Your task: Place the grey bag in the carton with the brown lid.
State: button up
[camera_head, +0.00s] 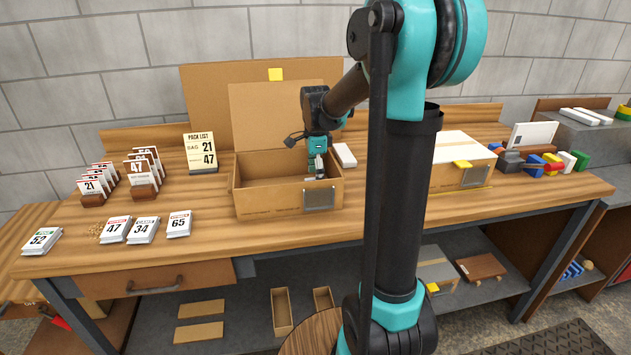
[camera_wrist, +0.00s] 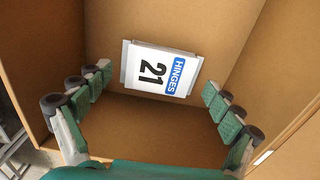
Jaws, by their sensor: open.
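The carton (camera_head: 255,203) with the raised brown lid (camera_head: 262,115) stands open in the middle of the bench. My gripper (camera_head: 318,172) reaches down into its right part. In the wrist view my gripper (camera_wrist: 157,82) is open, its fingers spread to either side inside the carton. A flat grey-edged bag (camera_wrist: 160,68) with a white label reading "HINGES 21" is in the carton, beyond the fingertips and apart from them. I cannot tell whether it lies flat or leans on a wall. In the head view the carton's front wall and my gripper mostly hide it.
A closed carton (camera_head: 460,178) with a pale top stands at the right, partly behind my arm. A pack list (camera_head: 201,153) showing 21 and 47 stands behind left. Numbered packets (camera_head: 142,230) lie at the front left, near card racks (camera_head: 92,198). Coloured items (camera_head: 545,163) crowd the far right.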

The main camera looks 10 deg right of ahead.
notch_tip(320, 180, up, 11)
dwell(0.4)
